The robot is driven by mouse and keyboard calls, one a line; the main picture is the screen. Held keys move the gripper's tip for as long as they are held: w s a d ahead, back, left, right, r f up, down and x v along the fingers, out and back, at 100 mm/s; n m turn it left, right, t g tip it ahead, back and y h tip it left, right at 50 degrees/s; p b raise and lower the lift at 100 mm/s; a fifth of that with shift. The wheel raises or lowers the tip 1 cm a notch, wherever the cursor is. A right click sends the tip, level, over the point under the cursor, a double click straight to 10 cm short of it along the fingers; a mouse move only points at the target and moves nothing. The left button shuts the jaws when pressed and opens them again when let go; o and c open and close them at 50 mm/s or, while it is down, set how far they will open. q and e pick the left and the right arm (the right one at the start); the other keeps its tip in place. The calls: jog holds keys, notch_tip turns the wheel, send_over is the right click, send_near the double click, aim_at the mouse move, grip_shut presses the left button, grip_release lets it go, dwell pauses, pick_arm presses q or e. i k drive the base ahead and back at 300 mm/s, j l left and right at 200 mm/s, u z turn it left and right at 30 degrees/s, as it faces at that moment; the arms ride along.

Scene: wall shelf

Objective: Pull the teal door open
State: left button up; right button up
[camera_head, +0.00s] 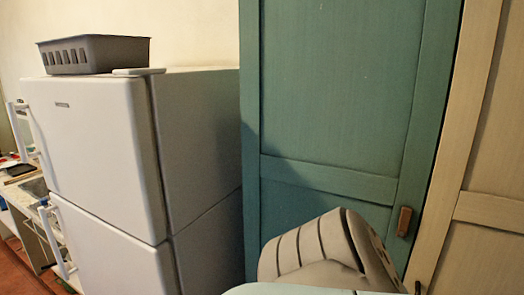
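The teal door (335,75) is a tall panelled door in the middle and right of the head view. It looks shut, its right edge lying close along the cream frame beside it. A small brown handle (404,222) sits low near its right edge, and nothing is seen touching it. A pale, slotted part of my own arm stands in front of the lower door, just left of and below the handle, and hides part of the door. Neither gripper's fingers can be seen.
A white fridge (95,150) stands to the left of the teal door. A grey basket (95,54) sits on top of it. A cream panelled door (490,245) is at the right. A counter with small items (28,185) shows at the far left.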

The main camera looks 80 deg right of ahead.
aim_at(342, 103)
jog(key=z, duration=2.85)
